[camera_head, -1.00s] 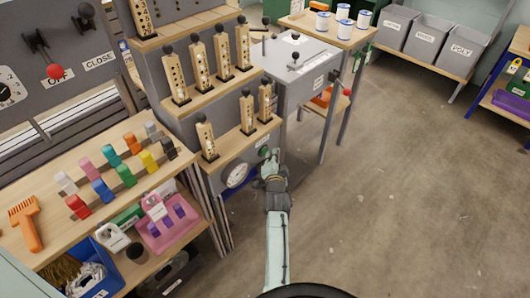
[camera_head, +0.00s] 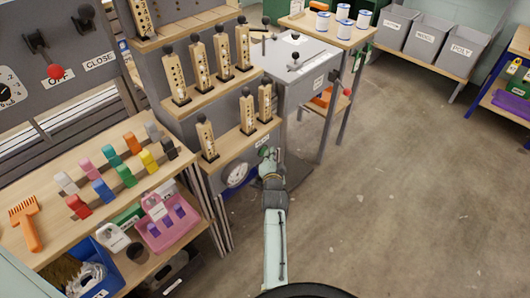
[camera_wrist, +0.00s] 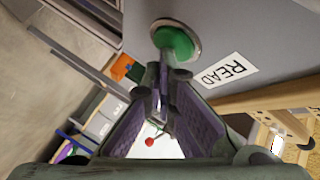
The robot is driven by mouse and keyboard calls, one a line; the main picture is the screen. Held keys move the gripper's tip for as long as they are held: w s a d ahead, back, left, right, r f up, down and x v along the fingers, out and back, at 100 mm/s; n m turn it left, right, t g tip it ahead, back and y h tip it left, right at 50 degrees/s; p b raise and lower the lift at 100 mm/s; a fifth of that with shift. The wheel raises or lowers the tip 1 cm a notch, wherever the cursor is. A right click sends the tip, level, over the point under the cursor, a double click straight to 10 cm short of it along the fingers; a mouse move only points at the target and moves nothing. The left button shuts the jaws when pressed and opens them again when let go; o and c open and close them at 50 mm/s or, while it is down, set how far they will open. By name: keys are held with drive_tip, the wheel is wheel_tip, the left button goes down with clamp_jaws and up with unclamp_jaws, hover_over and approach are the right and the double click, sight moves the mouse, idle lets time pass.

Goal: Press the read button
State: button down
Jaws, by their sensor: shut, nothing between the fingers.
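The read button is a round green button in a pale ring (camera_wrist: 174,41), on a grey panel below a shelf of the tall rack. A white label "READ" (camera_wrist: 223,71) is beside it in the wrist view. My gripper (camera_wrist: 163,72) is shut and empty, its fingertips very close to the button's edge; I cannot tell whether they touch it. In the head view my gripper (camera_head: 267,157) is at the panel's right part, and its tip largely covers the button.
A round dial (camera_head: 236,174) is on the panel left of my gripper. Wooden posts with dark knobs (camera_head: 206,138) stand on the shelves above. A grey cabinet (camera_head: 298,68) stands behind to the right. The floor (camera_head: 400,200) to the right is clear.

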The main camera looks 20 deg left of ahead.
drive_tip(key=shift+s+d, duration=0.35)
drive_tip(key=shift+d, duration=0.45)
drive_tip(key=d, duration=0.1)
drive_tip(key=s+d, duration=0.1)
drive_tip(key=d, duration=0.1)
drive_tip(key=d+b, duration=0.1)
drive_tip(key=shift+s+d, duration=0.35)
drive_tip(key=shift+d, duration=0.05)
idle(0.7)
